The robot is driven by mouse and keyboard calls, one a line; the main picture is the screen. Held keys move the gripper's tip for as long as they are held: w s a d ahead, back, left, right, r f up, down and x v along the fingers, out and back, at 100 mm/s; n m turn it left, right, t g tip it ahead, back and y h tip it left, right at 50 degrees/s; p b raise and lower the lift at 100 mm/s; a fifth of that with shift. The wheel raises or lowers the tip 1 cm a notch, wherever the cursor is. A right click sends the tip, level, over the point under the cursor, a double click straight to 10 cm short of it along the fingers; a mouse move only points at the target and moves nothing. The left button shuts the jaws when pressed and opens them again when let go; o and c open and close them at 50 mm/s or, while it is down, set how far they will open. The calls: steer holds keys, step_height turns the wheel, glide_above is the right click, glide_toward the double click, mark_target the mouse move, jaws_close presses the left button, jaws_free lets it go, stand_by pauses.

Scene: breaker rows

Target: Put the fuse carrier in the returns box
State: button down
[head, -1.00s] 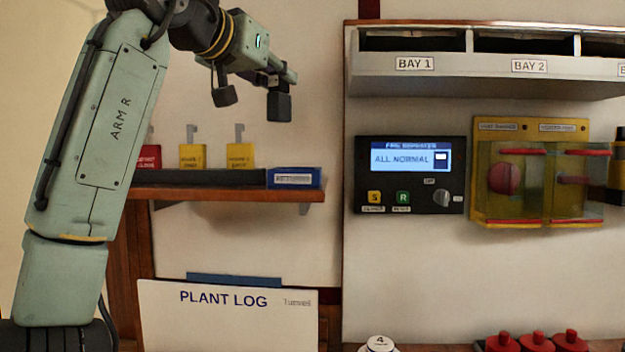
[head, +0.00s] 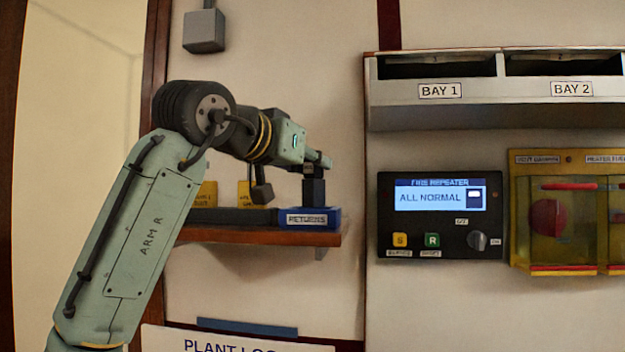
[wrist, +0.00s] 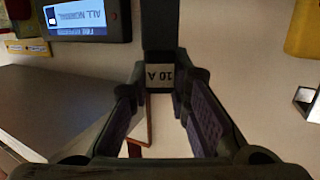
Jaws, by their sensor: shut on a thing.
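The fuse carrier, a dark block (head: 314,190) with a pale label, hangs upright from my gripper (head: 318,162). In the wrist view the carrier (wrist: 158,25) shows between the fingertips, its "10 A" label upside down. My gripper (wrist: 160,82) is shut on it. The returns box (head: 330,217) is low and blue, with a "RETURNS" label, at the right end of the wooden shelf. The carrier's lower end is right above or at the box's top edge in the head view. I cannot tell whether it is inside or touching.
To the right are the fire repeater panel (head: 440,220), the bay rack (head: 440,108) and a yellow covered unit (head: 525,210). The wall between shelf and panel is bare.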

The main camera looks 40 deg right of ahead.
steer(key=shift+f, duration=1.1)
steer(key=shift+f, duration=0.25)
steer(key=c, duration=1.5)
jaws_free()
steer(key=shift+r, duration=0.1)
steer(key=shift+r, duration=0.3)
steer(key=b+v, duration=0.2)
steer(key=v, duration=1)
steer(key=shift+f, duration=0.2)
steer(key=shift+w, duration=0.15)
